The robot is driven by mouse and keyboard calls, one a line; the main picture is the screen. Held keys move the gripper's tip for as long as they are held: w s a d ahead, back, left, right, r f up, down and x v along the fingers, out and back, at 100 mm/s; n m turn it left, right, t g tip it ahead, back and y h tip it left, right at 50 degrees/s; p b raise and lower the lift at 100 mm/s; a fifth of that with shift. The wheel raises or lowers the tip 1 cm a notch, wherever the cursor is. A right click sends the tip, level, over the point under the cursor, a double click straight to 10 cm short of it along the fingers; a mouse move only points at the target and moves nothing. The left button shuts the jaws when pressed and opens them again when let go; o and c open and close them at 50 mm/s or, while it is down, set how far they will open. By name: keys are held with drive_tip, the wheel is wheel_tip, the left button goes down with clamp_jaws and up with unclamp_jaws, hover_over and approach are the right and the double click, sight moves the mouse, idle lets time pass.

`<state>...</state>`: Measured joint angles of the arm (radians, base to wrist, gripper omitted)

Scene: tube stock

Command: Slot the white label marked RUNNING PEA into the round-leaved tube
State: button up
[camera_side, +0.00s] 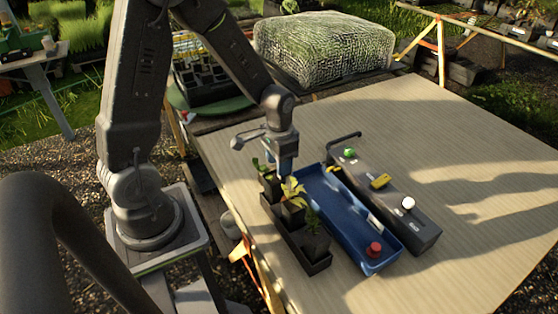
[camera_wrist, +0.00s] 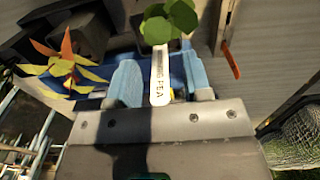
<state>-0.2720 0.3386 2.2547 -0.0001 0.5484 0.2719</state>
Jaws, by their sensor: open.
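The white label marked RUNNING PEA (camera_wrist: 160,78) shows in the wrist view between my two blue fingers, with a gap on both sides. Its far end meets the round green leaves (camera_wrist: 168,20), and the leaves hide how it sits in the tube. My gripper (camera_wrist: 161,68) is open around the label. In the side view my gripper (camera_side: 283,175) is low at the back end of the dark tube rack (camera_side: 293,242). The round-leaved plant (camera_side: 257,164) is just left of it there; the label cannot be made out in that view.
A yellow-leaved plant (camera_side: 293,192) and a dark green plant (camera_side: 313,220) stand in the same rack. The blue tray (camera_side: 325,203) beside it holds a red object (camera_side: 375,249) and a pale strip. A grey box (camera_side: 425,233) with knobs stands right. The table's right side is clear.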

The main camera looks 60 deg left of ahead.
drive_tip(key=shift+r, duration=0.1)
wheel_tip(320, 180, up, 14)
idle(0.5)
drive_tip(key=s+d+r+t, duration=0.5)
drive_tip(key=s+d, duration=0.4)
drive_tip(key=s, duration=0.3)
drive_tip(key=shift+r+t, duration=0.3)
drive_tip(key=shift+r, duration=0.6)
